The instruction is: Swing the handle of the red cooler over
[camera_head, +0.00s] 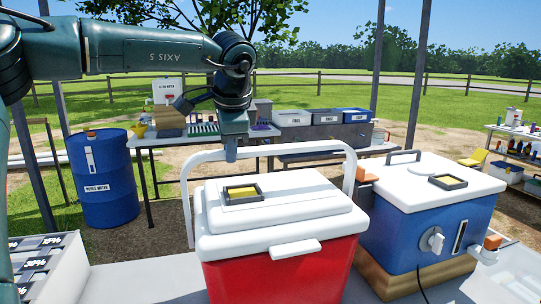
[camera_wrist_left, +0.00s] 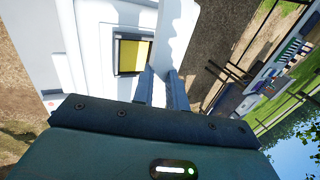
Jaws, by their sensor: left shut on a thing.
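The red cooler (camera_head: 283,270) stands on the pale surface in front of me, with its white lid (camera_head: 310,205) shut. Its white handle (camera_head: 290,150) is raised, its crossbar above the far part of the lid. My left gripper (camera_head: 231,152) reaches down from above and is shut on the crossbar, left of its middle. In the left wrist view, the fingers (camera_wrist_left: 164,88) close on the white handle (camera_wrist_left: 177,30), with the lid (camera_wrist_left: 95,45) beside it. My right gripper is in neither view.
A blue cooler (camera_head: 415,240) with a white lid stands close on the right. A pale tray of labelled compartments (camera_head: 45,265) is at the lower left. A blue barrel (camera_head: 105,190) and a table with several bins (camera_head: 310,119) stand behind.

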